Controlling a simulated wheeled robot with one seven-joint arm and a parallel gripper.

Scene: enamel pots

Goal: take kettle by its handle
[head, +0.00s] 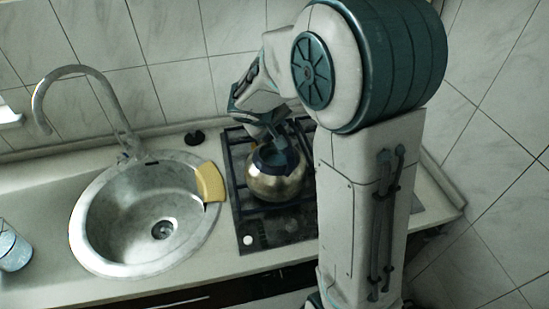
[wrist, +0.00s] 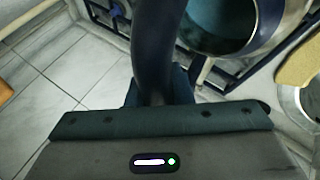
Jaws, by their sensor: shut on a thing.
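The kettle (head: 275,185) is a round, shiny steel pot with a dark handle, standing on the black hob grate in the head view. My gripper (head: 268,128) reaches down to it from above and behind. In the wrist view the kettle's dark curved handle (wrist: 154,45) runs down between the jaws of my gripper (wrist: 158,98), which is shut on it. Part of the kettle's body (wrist: 262,38) shows at the upper right there, with a dark top inside a steel rim. The fingertips are mostly hidden behind the handle and the gripper's housing.
The hob grate (head: 238,165) lies under the kettle. To its left are a yellow sponge (head: 210,182), a round steel sink (head: 95,235) and a tall curved faucet (head: 88,70). A small black object (head: 195,138) sits behind. A glass (head: 13,250) stands far left. A tiled wall backs the counter.

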